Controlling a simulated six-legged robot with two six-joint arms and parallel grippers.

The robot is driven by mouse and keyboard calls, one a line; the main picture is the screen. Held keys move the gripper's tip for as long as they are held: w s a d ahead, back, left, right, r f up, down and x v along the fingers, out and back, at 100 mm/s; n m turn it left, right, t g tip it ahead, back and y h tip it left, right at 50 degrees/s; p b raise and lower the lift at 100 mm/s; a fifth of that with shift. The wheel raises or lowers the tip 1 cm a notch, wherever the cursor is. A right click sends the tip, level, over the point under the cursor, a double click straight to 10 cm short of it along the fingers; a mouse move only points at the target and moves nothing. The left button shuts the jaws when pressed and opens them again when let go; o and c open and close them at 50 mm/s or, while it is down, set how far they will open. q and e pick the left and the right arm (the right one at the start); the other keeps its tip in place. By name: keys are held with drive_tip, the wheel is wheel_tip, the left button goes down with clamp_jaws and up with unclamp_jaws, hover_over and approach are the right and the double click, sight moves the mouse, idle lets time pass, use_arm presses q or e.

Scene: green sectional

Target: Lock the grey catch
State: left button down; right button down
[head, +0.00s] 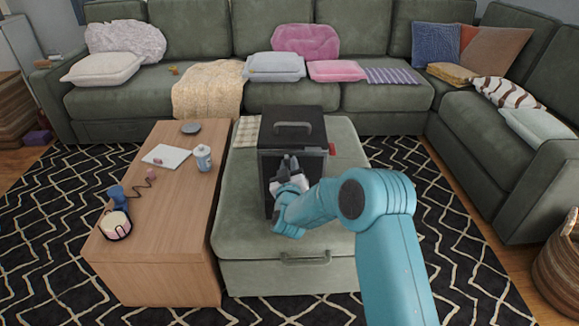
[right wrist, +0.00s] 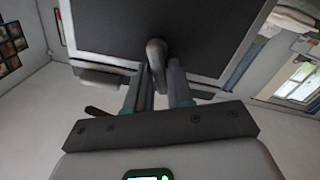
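A black box (head: 291,132) with a carry handle on its top stands on the green ottoman. My right gripper (head: 289,170) is at the front of the box, and its arm hides part of that front. In the right wrist view, a grey curved catch (right wrist: 156,58) stands out from the dark panel (right wrist: 185,30). The two fingers of my right gripper (right wrist: 158,92) lie on either side of the catch. I cannot tell whether both fingers touch it. My left gripper is not in view.
A green sectional sofa (head: 200,25) runs behind and along the right.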

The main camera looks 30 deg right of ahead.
drive_tip(key=m+b, duration=0.1)
drive_tip(key=b, duration=0.1)
drive_tip(key=m+b, duration=0.4)
drive_tip(key=shift+s+d, duration=0.3)
drive_tip(key=shift+f, duration=0.15)
drive_tip(key=c, duration=1.2)
unclamp_jaws()
drive_tip(key=shift+o, duration=0.4)
drive_tip(key=shift+r, duration=0.2)
drive_tip(key=v, duration=1.6)
drive_tip(key=shift+p, duration=0.4)
